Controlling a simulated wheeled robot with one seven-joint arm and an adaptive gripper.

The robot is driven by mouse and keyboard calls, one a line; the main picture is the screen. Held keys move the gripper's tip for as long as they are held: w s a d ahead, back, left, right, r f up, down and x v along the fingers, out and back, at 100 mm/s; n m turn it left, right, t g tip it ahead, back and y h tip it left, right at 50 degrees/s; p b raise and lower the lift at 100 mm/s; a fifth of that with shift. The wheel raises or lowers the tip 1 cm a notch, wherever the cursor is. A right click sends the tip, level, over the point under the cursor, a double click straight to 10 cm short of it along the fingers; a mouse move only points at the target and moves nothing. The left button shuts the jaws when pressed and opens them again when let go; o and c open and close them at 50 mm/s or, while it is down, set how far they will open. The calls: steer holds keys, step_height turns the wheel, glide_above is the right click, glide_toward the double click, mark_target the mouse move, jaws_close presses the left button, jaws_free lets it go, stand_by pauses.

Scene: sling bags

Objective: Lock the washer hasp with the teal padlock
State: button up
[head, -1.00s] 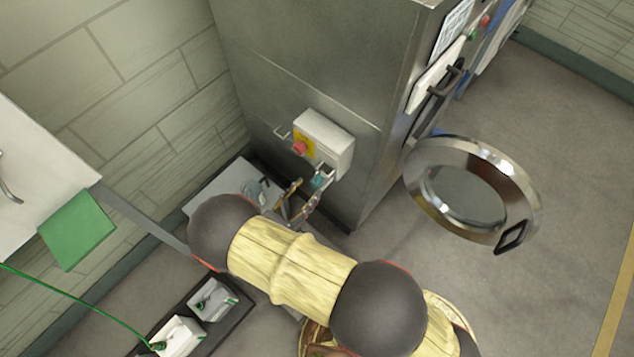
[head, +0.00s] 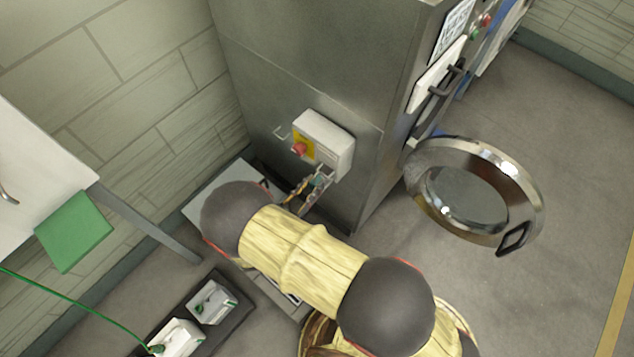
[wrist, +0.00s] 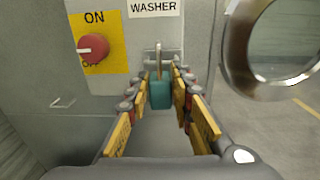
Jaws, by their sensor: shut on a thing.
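The teal padlock (wrist: 160,95) hangs upright in the middle of the wrist view, its shackle pointing up. It also shows as a small teal patch in the head view (head: 319,181). My gripper (wrist: 160,85) is shut on the padlock, one finger on each side of its body. The washer hasp (wrist: 157,54) is a pale metal piece on the grey box below the WASHER label. The shackle top overlaps the hasp in the wrist view; I cannot tell whether it passes through it. In the head view my arm hides much of my gripper (head: 307,190).
The switch box (head: 323,143) has a red knob (wrist: 93,48) on a yellow plate, left of the hasp. The round washer door (head: 475,195) stands open at right. A wire hook (wrist: 62,103) sticks out lower left. A black tray (head: 205,320) lies at lower left.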

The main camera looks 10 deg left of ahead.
jaws_close()
